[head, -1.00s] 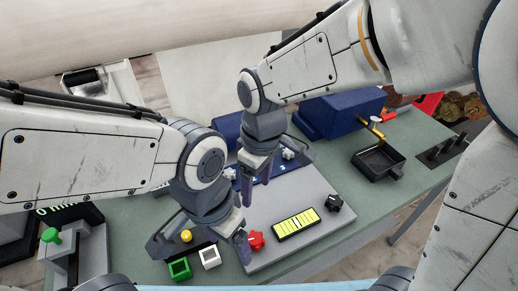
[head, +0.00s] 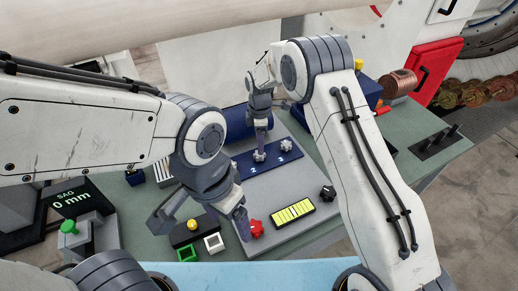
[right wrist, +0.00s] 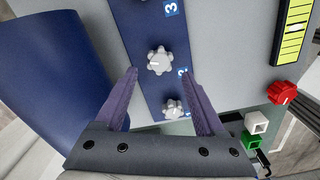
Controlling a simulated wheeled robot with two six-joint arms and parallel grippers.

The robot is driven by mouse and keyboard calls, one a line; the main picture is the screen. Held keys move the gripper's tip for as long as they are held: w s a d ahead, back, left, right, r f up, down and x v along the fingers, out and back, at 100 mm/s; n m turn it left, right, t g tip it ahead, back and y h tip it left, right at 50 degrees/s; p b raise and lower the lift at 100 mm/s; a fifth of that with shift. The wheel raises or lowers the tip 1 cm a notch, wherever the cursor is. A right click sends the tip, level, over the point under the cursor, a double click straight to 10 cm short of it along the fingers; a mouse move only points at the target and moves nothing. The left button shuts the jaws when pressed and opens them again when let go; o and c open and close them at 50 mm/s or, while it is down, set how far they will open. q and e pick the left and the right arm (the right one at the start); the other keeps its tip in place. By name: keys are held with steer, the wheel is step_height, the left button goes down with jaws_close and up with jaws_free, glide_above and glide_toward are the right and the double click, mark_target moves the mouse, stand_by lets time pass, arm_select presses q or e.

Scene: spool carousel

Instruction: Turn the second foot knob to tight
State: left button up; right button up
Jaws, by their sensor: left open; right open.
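The foot knobs are white star-shaped knobs on a blue strip (right wrist: 150,35). In the right wrist view one knob (right wrist: 159,60) lies near the printed number 2, between the lines of my fingers. Another knob (right wrist: 172,107) is nearer my palm, and a number 3 is printed farther up. My right gripper (right wrist: 158,72) is open and empty above the strip; contact cannot be told. My left gripper (head: 203,226) is open near the red knob (head: 257,228).
A yellow striped gauge (head: 293,212) and a black knob (head: 328,193) sit on the grey plate. A blue cylinder (right wrist: 55,75) lies beside the strip. Green (head: 187,254) and white (head: 214,243) square pieces are near the left gripper. My right arm covers part of the bench.

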step_height(320, 180, down, 6)
steer(key=shift+r+p, duration=0.1)
steer(key=shift+p, duration=0.8)
jaws_close()
